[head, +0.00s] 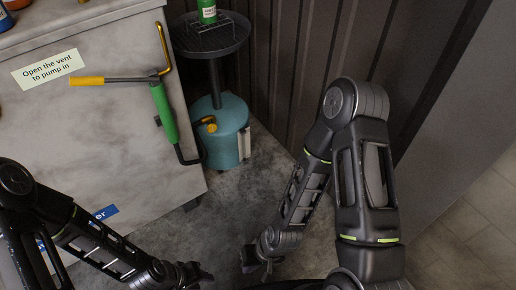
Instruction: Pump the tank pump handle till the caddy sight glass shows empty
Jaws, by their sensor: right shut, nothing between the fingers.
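The pump handle is a grey lever with a yellow grip (87,81), sticking out left from the green pump (164,112) on the front of the pale tank (90,130). The teal caddy (214,130) stands on the floor right of the tank. A pale upright strip (245,143) on its right side looks like the sight glass; its level is too small to read. My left gripper (203,276) is low in the picture, well below the handle; its fingers are too dark to tell. My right gripper (257,268) is low, shut and empty, apart from the pump and caddy.
A black drain pan (210,35) on a post tops the caddy, with a green bottle (207,12) on it. A yellow pipe (164,46) rises from the pump. A label (48,68) reads "Open the vent to pump in". Bare floor (225,205) lies below the caddy.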

